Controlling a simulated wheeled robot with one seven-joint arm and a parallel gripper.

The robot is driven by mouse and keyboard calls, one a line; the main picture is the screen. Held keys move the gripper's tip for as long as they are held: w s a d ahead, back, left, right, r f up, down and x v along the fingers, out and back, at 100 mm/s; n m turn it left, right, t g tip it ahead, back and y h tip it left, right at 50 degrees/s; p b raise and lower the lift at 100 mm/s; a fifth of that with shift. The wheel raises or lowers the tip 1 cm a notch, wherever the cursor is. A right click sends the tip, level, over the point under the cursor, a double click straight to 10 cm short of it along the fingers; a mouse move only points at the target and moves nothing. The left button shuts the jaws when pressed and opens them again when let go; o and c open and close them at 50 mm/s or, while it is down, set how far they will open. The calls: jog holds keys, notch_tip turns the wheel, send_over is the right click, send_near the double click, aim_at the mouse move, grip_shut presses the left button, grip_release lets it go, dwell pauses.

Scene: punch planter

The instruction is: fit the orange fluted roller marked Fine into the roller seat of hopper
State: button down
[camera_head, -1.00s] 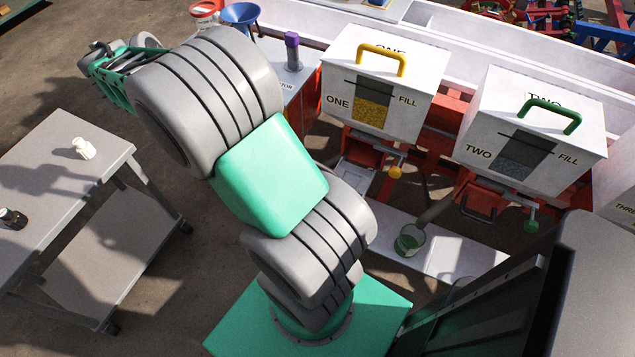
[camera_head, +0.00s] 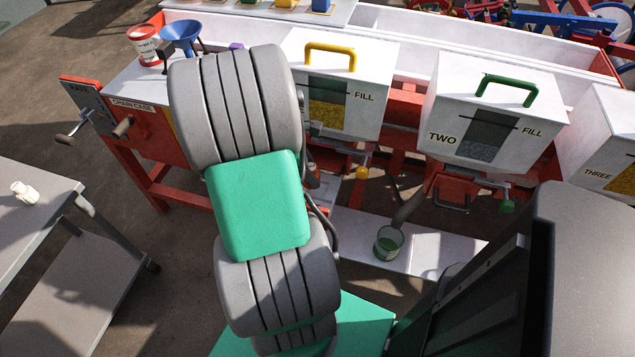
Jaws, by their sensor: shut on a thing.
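My gripper is hidden behind my own raised arm, which reaches toward the hopper with the yellow handle. The orange fluted roller marked Fine does not show. The yellow-handled hopper (camera_head: 370,115) is a white box with a yellow-filled window, and its left part is covered by my arm. The green-handled hopper marked TWO (camera_head: 535,108) stands to its right, with a grey-filled window. The hopper marked THREE (camera_head: 604,130) is cut off at the right edge. The roller seats cannot be made out clearly under the hoppers.
A red-and-white tin (camera_head: 146,45) and a blue funnel (camera_head: 181,36) stand on the machine's left end, above a crank (camera_head: 72,132). A grey side table (camera_head: 40,230) bears a small white piece (camera_head: 24,192). A green cup (camera_head: 389,243) stands on the low white board (camera_head: 440,255).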

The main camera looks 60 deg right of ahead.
jog(key=shift+s+d+f, duration=0.15)
jog(key=shift+d+f, duration=0.25)
jog(key=shift+f, duration=0.15)
jog(key=shift+s+d+f, duration=0.15)
jog(key=shift+d+f, duration=0.25)
jog(key=shift+f, duration=0.1)
jog(key=shift+d+f+b, duration=0.2)
jog(key=shift+f+b, duration=0.1)
jog(key=shift+f, duration=0.65)
jog(key=shift+d+f+b, duration=0.15)
jog(key=shift+f+b, duration=0.1)
jog(key=shift+f, duration=0.65)
jog(key=shift+f, duration=0.15)
jog(key=c, duration=0.8)
grip_release()
jog(key=shift+o, duration=0.2)
